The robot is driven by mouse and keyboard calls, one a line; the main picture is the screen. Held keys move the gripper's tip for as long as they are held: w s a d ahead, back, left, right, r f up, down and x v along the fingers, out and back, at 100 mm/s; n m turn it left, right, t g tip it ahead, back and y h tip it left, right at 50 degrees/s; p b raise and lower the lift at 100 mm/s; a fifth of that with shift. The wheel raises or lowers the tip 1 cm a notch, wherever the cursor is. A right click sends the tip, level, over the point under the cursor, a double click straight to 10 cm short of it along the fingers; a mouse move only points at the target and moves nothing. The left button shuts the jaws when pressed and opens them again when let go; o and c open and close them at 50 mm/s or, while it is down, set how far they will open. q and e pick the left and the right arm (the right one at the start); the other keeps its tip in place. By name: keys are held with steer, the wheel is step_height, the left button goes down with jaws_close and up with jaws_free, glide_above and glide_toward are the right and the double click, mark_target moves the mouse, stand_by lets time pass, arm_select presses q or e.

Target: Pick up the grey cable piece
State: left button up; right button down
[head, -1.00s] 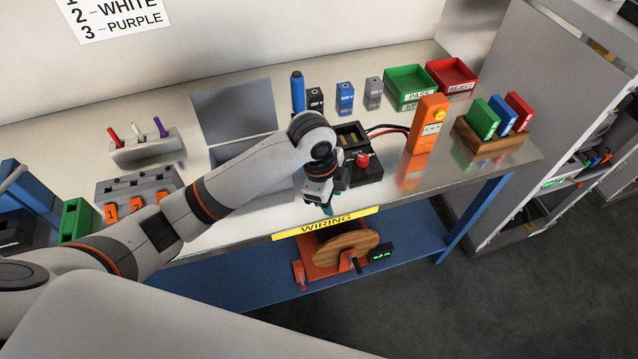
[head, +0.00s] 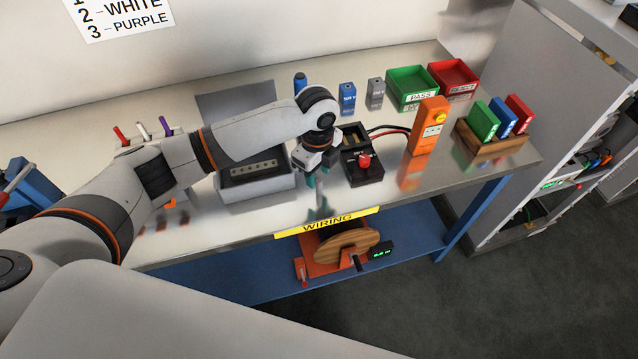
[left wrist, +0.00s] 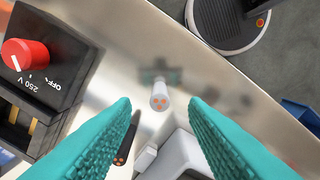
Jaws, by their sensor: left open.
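The grey cable piece (left wrist: 160,98) shows in the left wrist view as a pale round end with several copper-coloured dots. It appears between the teal fingertips of my open left gripper (left wrist: 160,106), with a visible space on each side. Whether it lies or stands, and its height relative to the fingertips, I cannot tell. In the head view my left gripper (head: 314,180) is over the front of the bench, behind the WIRING label. The cable piece is too small there to tell clearly. My right gripper is not in view.
A black cable piece (left wrist: 124,148) is near the left finger. A black device with a red knob (head: 366,170) stands right of the gripper, and an open grey box (head: 255,193) stands left. The bench's front edge is close. An orange tester (head: 429,124) stands farther right.

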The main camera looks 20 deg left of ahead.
mark_target(319, 180)
arm_select(q)
steer(key=f, duration=0.1)
steer(key=f+p, duration=0.1)
steer(key=f, duration=0.3)
steer(key=shift+d, duration=0.25)
steer(key=shift+r, duration=0.1)
jaws_close()
